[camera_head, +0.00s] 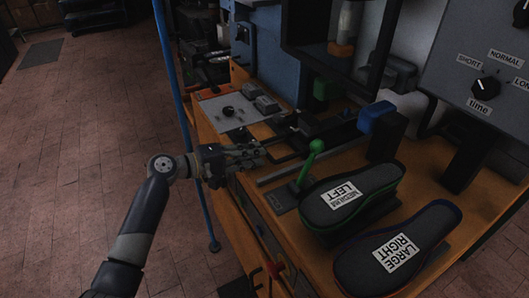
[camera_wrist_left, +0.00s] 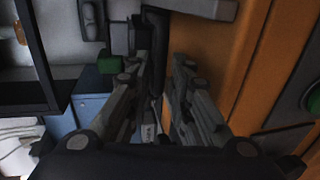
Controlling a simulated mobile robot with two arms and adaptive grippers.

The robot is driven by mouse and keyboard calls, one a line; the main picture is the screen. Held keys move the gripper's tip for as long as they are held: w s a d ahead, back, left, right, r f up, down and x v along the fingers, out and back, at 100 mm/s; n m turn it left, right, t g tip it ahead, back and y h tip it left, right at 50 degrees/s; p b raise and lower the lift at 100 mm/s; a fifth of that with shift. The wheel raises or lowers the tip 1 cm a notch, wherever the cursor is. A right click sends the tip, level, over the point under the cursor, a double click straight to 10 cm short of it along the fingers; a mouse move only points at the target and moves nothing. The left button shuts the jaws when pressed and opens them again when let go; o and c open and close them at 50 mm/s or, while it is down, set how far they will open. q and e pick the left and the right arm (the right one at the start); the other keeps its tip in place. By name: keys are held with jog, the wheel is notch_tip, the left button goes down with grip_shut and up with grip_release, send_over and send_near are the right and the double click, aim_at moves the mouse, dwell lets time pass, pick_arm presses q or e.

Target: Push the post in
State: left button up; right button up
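My left gripper (camera_head: 258,153) reaches in from the left over the front edge of the wooden bench, near dark metal bars. In the left wrist view its two fingers (camera_wrist_left: 160,72) stand apart with a narrow gap, and nothing is clearly held. A dark bar (camera_wrist_left: 156,32), possibly the post, lies beyond the fingertips; contact cannot be told. In the head view, a dark mechanism (camera_head: 322,124) sits behind the gripper, with a blue block (camera_head: 376,115) and a green block (camera_head: 320,90) nearby. Which part is the post is not clear. My right gripper is not in view.
A green-knobbed lever (camera_head: 314,148) stands right of the gripper. Two shoe forms, MEDIUM LEFT (camera_head: 365,188) and LARGE RIGHT (camera_head: 405,240), lie at the right. A plate with a black knob (camera_head: 229,111) is behind. A blue pole (camera_head: 188,130) stands left; open floor lies beyond.

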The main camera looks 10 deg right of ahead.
pick_arm(q)
jog(key=v, duration=0.7)
jog(key=shift+a, duration=0.1)
notch_tip(320, 180, down, 12)
jog(key=a+n+t+y, duration=0.1)
jog(key=a+n+y, duration=0.1)
jog(key=a+y, duration=0.1)
jog(key=s+a+f+y, duration=0.25)
jog(key=s+f, duration=0.25)
jog(key=f, duration=0.5)
jog(key=s+a+f+g+y+p, duration=0.15)
jog(key=s+a+f, duration=0.25)
jog(key=f, duration=0.6)
jog(key=s+a+f+y, duration=0.3)
jog(key=s+f, duration=0.2)
jog(key=f, duration=0.5)
jog(key=s+a+f+m+g+y, duration=0.1)
jog(key=s+f, duration=0.4)
jog(key=s, duration=0.8)
jog(key=s+a+f+m+g+y, duration=0.2)
jog(key=s+a+f+m, duration=0.2)
jog(key=s, duration=0.9)
jog(key=s+a+f+m+g+y+p, duration=0.1)
jog(key=s+a+f+m, duration=0.2)
jog(key=s+f, duration=0.5)
jog(key=s+m, duration=0.1)
jog(key=s, duration=0.5)
jog(key=shift+f, duration=0.2)
